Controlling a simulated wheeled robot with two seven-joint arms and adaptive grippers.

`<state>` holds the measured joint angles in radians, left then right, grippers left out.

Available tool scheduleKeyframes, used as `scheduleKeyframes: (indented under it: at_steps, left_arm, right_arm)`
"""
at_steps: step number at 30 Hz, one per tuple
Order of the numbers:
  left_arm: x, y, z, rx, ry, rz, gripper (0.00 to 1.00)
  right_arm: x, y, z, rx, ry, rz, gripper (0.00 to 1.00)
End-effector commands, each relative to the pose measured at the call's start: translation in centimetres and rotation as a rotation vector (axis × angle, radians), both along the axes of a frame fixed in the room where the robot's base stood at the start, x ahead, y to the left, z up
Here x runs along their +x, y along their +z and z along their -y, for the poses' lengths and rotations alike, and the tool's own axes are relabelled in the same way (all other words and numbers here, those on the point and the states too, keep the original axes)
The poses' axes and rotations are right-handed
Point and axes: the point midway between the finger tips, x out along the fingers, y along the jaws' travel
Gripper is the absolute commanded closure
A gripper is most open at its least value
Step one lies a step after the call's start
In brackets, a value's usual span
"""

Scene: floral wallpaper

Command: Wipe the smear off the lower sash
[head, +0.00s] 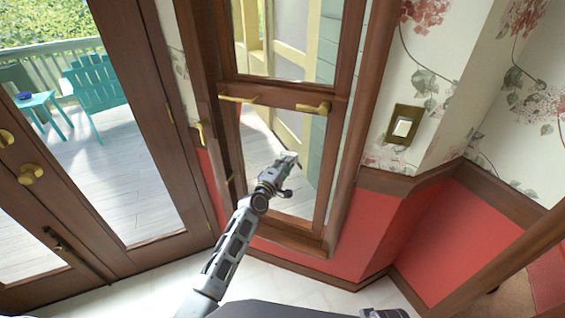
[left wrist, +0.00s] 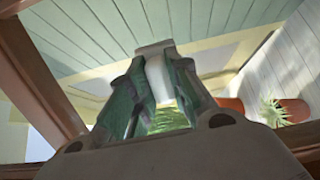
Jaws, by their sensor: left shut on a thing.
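The lower sash (head: 276,101) is a brown wood frame with a clear pane, below the upper sash in the middle of the head view. My left gripper (head: 284,168) is in front of the lower part of its pane. In the left wrist view my gripper (left wrist: 155,85) is shut on a small white block (left wrist: 157,78) held between its fingertips. The block is hard to make out in the head view. I cannot tell whether it touches the glass. I cannot make out a smear on the pane. My right gripper is not in view.
Brass handles (head: 313,107) stick out from the sash's top rail. A wooden glass door (head: 150,90) stands at left. A light switch (head: 401,127) is on the floral wall at right, above red panelling (head: 345,240). Potted plants (left wrist: 290,108) show outside in the wrist view.

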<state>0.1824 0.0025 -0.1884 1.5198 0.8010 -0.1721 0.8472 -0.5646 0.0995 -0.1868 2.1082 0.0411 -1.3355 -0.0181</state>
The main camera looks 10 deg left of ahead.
Motion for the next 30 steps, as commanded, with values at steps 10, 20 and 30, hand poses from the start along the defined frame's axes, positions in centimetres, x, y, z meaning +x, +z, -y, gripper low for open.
scheduleKeyframes:
  at_steps: [10, 20, 30]
  left_arm:
    - [0.0, 0.0, 0.1, 0.0, 0.0, 0.001, 1.0]
    - [-0.1, 0.1, 1.3, -0.001, -0.001, 0.0, 1.0]
    - [-0.3, 0.1, 3.1, -0.002, -0.001, -0.001, 1.0]
  right_arm:
    - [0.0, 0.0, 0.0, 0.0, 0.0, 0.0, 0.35]
    - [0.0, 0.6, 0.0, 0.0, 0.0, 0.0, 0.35]
    - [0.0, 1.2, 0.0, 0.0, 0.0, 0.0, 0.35]
